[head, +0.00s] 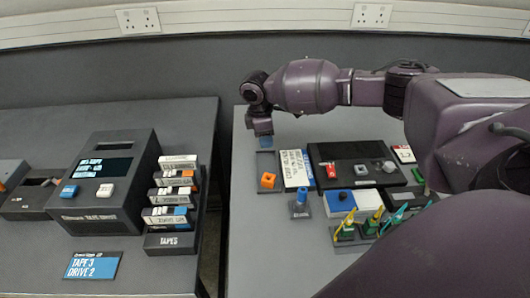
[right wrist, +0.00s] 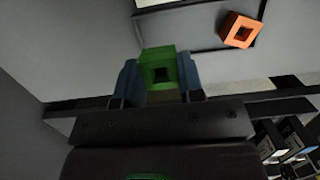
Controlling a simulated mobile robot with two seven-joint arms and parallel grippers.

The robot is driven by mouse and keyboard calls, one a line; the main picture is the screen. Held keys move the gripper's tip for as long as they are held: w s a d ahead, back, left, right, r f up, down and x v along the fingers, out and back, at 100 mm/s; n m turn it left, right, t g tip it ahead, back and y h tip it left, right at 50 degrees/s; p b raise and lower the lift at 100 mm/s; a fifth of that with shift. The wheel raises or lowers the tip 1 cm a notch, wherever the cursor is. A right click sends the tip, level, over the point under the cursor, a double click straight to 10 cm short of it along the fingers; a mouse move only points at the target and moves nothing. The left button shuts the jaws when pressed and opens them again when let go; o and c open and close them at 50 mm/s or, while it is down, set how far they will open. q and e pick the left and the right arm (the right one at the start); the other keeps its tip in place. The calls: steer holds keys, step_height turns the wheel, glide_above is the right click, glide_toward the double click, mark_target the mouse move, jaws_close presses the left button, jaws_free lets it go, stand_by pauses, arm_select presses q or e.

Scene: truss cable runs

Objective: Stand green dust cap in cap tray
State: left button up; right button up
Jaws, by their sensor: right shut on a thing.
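My right gripper (head: 265,143) reaches in from the right and points down at the back left of the right-hand table. In the right wrist view its blue fingers (right wrist: 160,78) are shut on the green dust cap (right wrist: 158,60), a square block with a dark square hole. In the head view the held cap is hidden. An orange cap (head: 268,180) sits just in front of the gripper, in what looks like the dark cap tray (head: 266,190). The orange cap (right wrist: 240,30) also shows in the right wrist view, apart from the green one. My left gripper is not in view.
Right of the tray are a white label card (head: 296,170) and a dark panel (head: 340,178) with red and grey pieces. In front stand a blue plug (head: 300,200) and several green-yellow connectors. A tape drive (head: 105,180) and tape rack (head: 200,215) stand on the left table.

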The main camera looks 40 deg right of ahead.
mark_target(266, 159)
step_height(266, 159, down, 6)
steer(key=shift+f+b, duration=0.1)
steer(key=shift+b, duration=0.45)
steer(key=o, duration=0.8)
steer(key=shift+o, duration=0.5)
steer(key=shift+d+r, duration=0.1)
steer(key=shift+r, duration=0.1)
